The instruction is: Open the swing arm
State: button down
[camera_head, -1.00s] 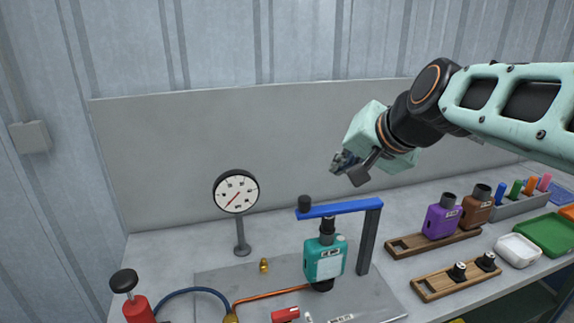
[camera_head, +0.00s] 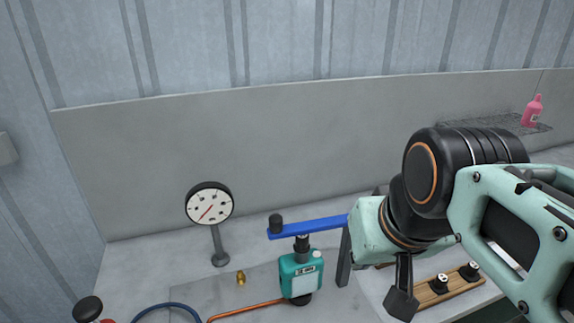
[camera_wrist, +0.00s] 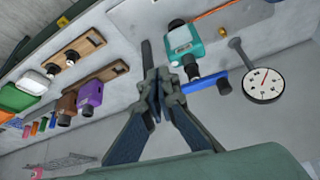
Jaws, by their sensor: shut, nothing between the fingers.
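The blue swing arm (camera_head: 310,228) reaches left from the dark upright post (camera_head: 343,258), with a black knob (camera_head: 276,222) at its free end. It lies over the teal muffler (camera_head: 301,276), whose black top neck is under the bar. In the wrist view, the swing arm (camera_wrist: 207,82) is just right of my gripper (camera_wrist: 163,83), with the post (camera_wrist: 147,55) beyond the fingers. My gripper's fingers are together and empty. Whether they touch the arm or post is unclear.
A pressure gauge (camera_head: 209,204) on a stand is left of the swing arm, with a brass fitting (camera_head: 240,277) and copper tube (camera_head: 245,309) nearby. Wooden racks, purple (camera_wrist: 90,93) and brown mufflers and trays stand on the post's other side. A wall panel is behind.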

jog(key=w+a+r+n+g+y+b, duration=0.15)
jog(key=w+a+n+b, duration=0.25)
jog(key=w+a+b, duration=0.4)
send_over(279, 234)
jog(key=s+d, duration=0.1)
jog(key=s, duration=0.1)
jog(key=shift+n, duration=0.4)
jog(key=shift+f, duration=3.8)
jog(key=shift+p, duration=0.3)
